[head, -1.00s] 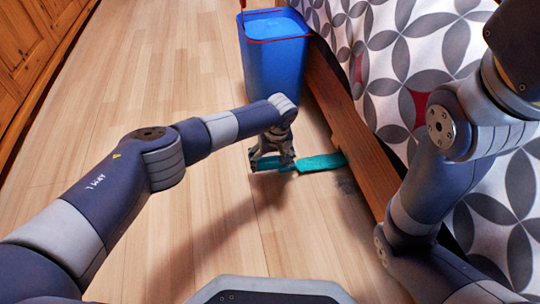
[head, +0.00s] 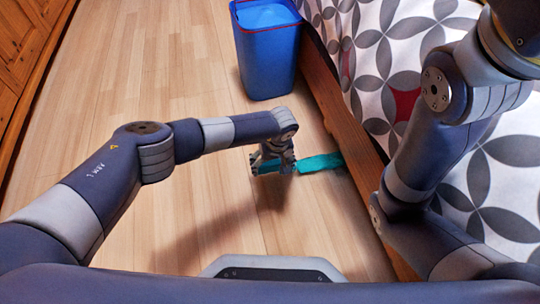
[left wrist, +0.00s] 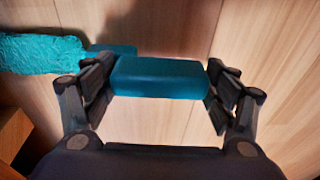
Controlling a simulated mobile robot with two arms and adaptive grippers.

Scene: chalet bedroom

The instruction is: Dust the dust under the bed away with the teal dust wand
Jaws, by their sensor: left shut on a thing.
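My left gripper (head: 273,163) is shut on the handle of the teal dust wand (head: 318,163), low over the floor beside the bed. In the left wrist view the fingers (left wrist: 160,88) grip the smooth teal handle (left wrist: 160,77) from both ends. The fluffy teal head (left wrist: 40,53) reaches left there. In the head view the wand points right, with its tip at the lower edge of the bed's wooden side rail (head: 345,118). The space under the bed is hidden, and I cannot clearly make out dust. My right arm crosses the right side; its gripper is out of view.
A blue bin (head: 266,55) with a red rim stands on the floor beyond the wand, close to the bed. The patterned bedcover (head: 480,160) fills the right. A wooden cabinet (head: 25,50) is at the far left. The plank floor (head: 165,65) between is clear.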

